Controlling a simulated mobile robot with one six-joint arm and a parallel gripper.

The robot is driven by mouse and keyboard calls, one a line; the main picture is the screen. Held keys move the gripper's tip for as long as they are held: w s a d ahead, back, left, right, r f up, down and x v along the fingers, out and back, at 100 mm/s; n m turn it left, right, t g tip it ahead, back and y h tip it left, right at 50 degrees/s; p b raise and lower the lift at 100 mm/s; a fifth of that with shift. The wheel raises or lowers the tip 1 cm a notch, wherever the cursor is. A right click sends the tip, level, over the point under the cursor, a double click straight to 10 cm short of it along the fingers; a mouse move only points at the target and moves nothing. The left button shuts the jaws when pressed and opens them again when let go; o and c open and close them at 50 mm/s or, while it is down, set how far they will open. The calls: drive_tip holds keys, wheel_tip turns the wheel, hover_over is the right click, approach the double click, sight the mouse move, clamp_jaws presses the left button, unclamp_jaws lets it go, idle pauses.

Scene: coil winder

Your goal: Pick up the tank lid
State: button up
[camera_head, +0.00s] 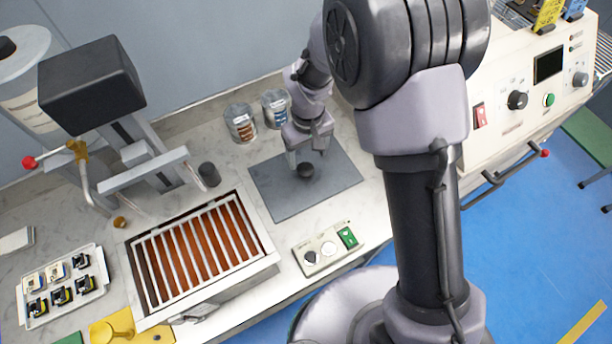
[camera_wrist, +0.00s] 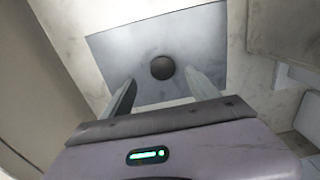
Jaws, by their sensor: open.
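The tank lid (camera_head: 275,196) is a flat dark-grey plate lying on the marble counter, with a round black knob (camera_head: 306,170) near its middle. The lid (camera_wrist: 122,50) and its knob (camera_wrist: 162,67) also show in the wrist view. My gripper (camera_head: 307,158) is over the lid, pointing down at the knob. In the wrist view my gripper (camera_wrist: 161,77) is open, with one finger on each side of the knob and a gap on both sides. I cannot tell how far above the plate the fingertips are.
Left of the lid is an open tank (camera_head: 276,258) with a white grate over orange-brown contents. A tray (camera_head: 62,287) of small parts is at far left.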

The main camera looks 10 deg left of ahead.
sight(305, 169)
drive_tip(key=f+b, duration=0.1)
drive_tip(key=f, duration=0.1)
drive_tip(key=f+b, duration=0.1)
drive_tip(key=f, duration=0.1)
drive_tip(key=f+b, duration=0.1)
drive_tip(key=f, duration=0.1)
drive_tip(key=shift+w+a+f, duration=0.1)
drive_tip(key=shift+a+f, duration=0.25)
drive_tip(key=shift+r, duration=0.15)
drive_tip(key=shift+c, duration=0.7)
clamp_jaws()
